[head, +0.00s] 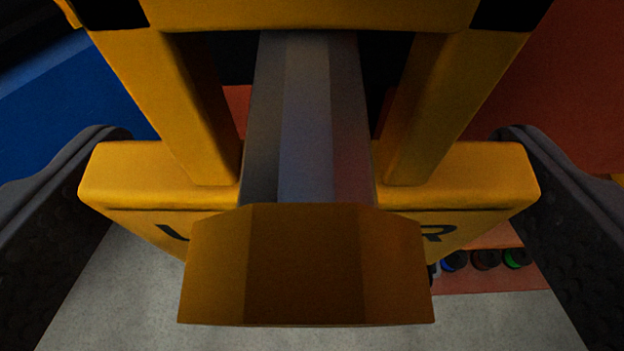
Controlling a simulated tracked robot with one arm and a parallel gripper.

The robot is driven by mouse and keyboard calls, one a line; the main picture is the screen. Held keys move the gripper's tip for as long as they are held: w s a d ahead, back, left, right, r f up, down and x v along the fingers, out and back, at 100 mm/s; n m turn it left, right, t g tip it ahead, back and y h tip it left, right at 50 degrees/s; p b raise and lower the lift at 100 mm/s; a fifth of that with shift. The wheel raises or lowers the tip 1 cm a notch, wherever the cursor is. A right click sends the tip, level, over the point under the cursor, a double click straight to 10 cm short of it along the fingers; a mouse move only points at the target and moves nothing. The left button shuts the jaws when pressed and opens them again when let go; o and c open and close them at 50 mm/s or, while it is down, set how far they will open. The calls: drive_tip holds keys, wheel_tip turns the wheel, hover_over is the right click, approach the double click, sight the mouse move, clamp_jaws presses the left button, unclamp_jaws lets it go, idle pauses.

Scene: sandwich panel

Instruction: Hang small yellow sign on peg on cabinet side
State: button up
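My gripper (310,265) fills the middle of the head view. Its yellow body bears dark letters, and a grey shaft and an orange-yellow block show in front of it. Its two dark fingers with bumpy inner faces stand wide apart at the left and right edges. I see nothing held between them, though my own yellow parts hide much of the space. I cannot make out the small yellow sign, the peg or the cabinet side in this view.
A grey speckled floor (120,310) shows below. A blue surface (75,105) is at upper left and a large red surface (570,90) at upper right. Several small round items with coloured rings (485,260) line a red-orange surface at lower right, beside my right finger.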

drive_tip(key=v, duration=1.4)
drive_tip(key=w+a+r+h, duration=0.1)
drive_tip(key=a+r+h, duration=0.1)
drive_tip(key=r, duration=1.2)
drive_tip(key=a+r+h, duration=0.1)
drive_tip(key=a+r, duration=0.2)
drive_tip(key=r, duration=1)
drive_tip(key=s+a+r+t+y, duration=0.1)
drive_tip(key=s+a+r, duration=0.5)
drive_tip(key=a+r, duration=0.2)
drive_tip(key=s+a+r+t+y, duration=0.1)
drive_tip(key=s+a+r, duration=0.5)
drive_tip(key=r, duration=0.7)
drive_tip(key=shift+s+a+y, duration=0.15)
drive_tip(key=shift+a+y, duration=0.15)
drive_tip(key=shift+a, duration=0.7)
